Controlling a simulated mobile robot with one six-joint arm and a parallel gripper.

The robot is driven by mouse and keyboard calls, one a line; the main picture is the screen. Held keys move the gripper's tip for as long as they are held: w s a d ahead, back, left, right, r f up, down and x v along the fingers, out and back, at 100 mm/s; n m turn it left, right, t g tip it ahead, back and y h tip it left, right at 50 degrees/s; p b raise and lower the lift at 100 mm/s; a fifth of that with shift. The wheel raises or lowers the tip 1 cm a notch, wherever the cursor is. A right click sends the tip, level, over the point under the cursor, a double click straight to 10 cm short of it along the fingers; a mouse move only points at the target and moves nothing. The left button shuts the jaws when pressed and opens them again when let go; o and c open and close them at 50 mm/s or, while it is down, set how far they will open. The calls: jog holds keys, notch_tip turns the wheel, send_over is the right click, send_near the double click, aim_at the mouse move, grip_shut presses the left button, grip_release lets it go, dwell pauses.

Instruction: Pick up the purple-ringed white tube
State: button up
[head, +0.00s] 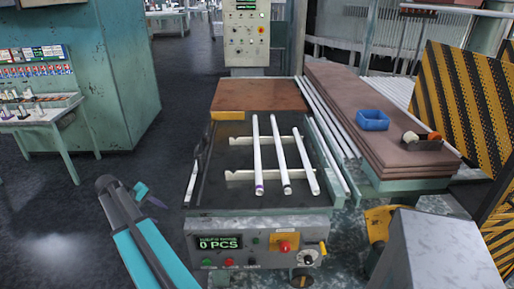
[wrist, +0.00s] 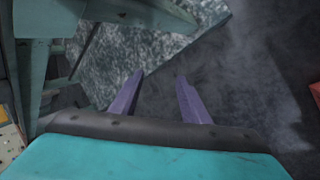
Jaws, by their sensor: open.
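The purple-ringed white tube (head: 257,150) is the leftmost of three white tubes lying across two pale notched rails on the dark machine bed in the head view. Its purple band shows near its front end. A middle tube (head: 279,150) and a right tube (head: 305,160) lie beside it, apart from it; any ring colours on them are too small to tell. My gripper (head: 150,196) is left of the bed, apart from the tubes. In the wrist view my gripper (wrist: 160,76) has its two purple fingers spread, with nothing between them. No tube shows in the wrist view.
The rails (head: 240,175) hold the tubes above the bed. A control panel (head: 255,243) reading 0 PCS is at the bed's front. A blue bin (head: 372,120) stands on stacked brown boards (head: 335,97) at right. Open floor (head: 150,165) lies left of the bed.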

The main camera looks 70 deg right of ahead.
aim_at(257, 146)
jog(key=s+d+r+m, duration=0.1)
jog(key=s+d+r, duration=0.1)
jog(key=d+r, duration=0.3)
jog(key=s+d+r+m+g+h+b, duration=0.1)
jog(key=s+d+r, duration=0.2)
jog(key=d+r, duration=0.3)
jog(key=s+d+r+m+h, duration=0.1)
jog(key=s+d+r, duration=0.2)
jog(key=d+r, duration=0.3)
jog(key=shift+r+m+g, duration=0.3)
jog(key=shift+r+g, duration=0.1)
jog(key=shift+r, duration=0.55)
jog(key=shift+m+g+h, duration=0.4)
jog(key=shift+m+g, duration=0.2)
jog(key=shift+g, duration=0.1)
jog(key=s+d+r, duration=0.2)
jog(key=s, duration=0.1)
jog(key=s+d+r+b, duration=0.1)
jog(key=s+r, duration=0.1)
jog(key=shift+s+d, duration=0.25)
jog(key=shift+d, duration=0.1)
jog(key=s+d+r+m+g, duration=0.1)
jog(key=s+d, duration=0.2)
jog(key=s, duration=0.4)
jog(key=shift+r+m+g+b, duration=0.3)
jog(key=shift+r+g+b, duration=0.1)
jog(key=shift+s+d+f, duration=0.1)
